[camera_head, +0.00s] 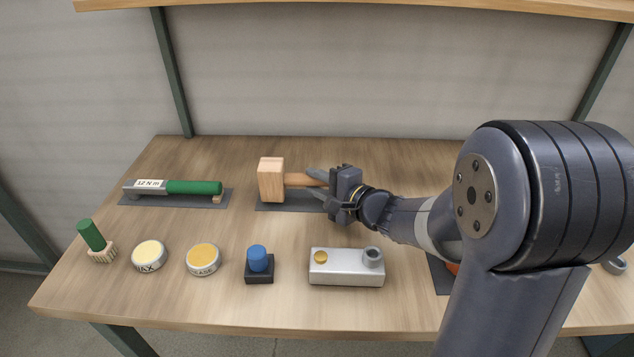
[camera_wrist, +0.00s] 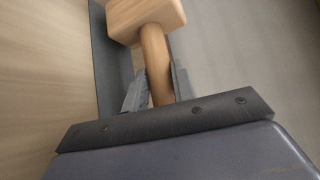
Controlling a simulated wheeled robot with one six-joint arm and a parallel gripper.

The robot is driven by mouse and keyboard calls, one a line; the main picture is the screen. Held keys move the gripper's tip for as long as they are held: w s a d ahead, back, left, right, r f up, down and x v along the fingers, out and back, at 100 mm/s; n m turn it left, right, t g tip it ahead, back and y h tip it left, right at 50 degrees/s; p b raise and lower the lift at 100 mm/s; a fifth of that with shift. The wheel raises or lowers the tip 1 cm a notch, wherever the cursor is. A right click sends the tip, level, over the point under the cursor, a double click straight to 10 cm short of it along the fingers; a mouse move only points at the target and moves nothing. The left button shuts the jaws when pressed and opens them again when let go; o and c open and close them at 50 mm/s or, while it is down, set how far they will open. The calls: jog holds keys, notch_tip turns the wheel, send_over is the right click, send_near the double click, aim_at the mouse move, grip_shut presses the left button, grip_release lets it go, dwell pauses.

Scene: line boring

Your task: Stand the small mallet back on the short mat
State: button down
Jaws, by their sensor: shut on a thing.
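The small mallet (camera_head: 271,180) has a pale block-shaped wooden head and a brown round handle. My gripper (camera_head: 320,186) is shut on its handle, with the head to the left of the fingers. The mallet's head also shows at the top of the wrist view (camera_wrist: 145,17), with the handle (camera_wrist: 156,62) running down between my fingers. The short dark mat (camera_head: 283,206) lies under the mallet on the bench; my gripper hides part of it. Whether the head touches the mat I cannot tell.
A green-handled torque wrench (camera_head: 194,187) lies on a dark mat at left. Along the front are a green-handled brush (camera_head: 92,236), two round tins (camera_head: 149,255) (camera_head: 203,259), a blue-topped black block (camera_head: 258,262) and a metal block (camera_head: 346,268). My arm hides the right side.

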jog(key=shift+f+b, duration=0.55)
jog(key=shift+b, duration=0.45)
jog(key=c, duration=1.1)
grip_release()
jog(key=shift+o, duration=0.4)
